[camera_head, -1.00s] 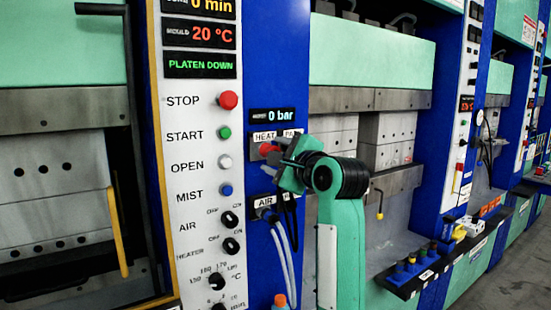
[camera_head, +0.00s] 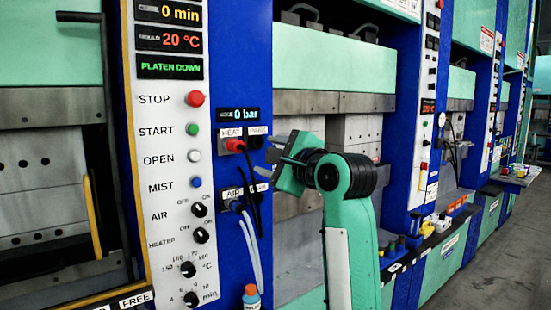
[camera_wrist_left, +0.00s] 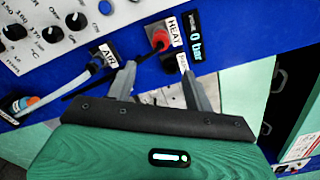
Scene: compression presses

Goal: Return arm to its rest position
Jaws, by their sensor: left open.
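My left gripper (camera_head: 280,152) is open and empty, in front of the press column in the head view. Its two grey fingers also show spread apart in the left wrist view (camera_wrist_left: 158,88). The red plug (camera_head: 235,145) sits in the socket under the HEAT label, to the left of the fingers and apart from them. In the left wrist view the red plug (camera_wrist_left: 158,40) appears beyond the gap between the fingers. My green forearm and black wrist joint hide part of the press behind. My right gripper is out of view.
The control panel (camera_head: 170,180) with buttons and knobs stands at left. Air hoses (camera_head: 250,250) hang from the AIR socket, above an orange-capped bottle (camera_head: 251,297). A shelf with small items (camera_head: 400,255) juts out at right. Open floor (camera_head: 490,270) lies at lower right.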

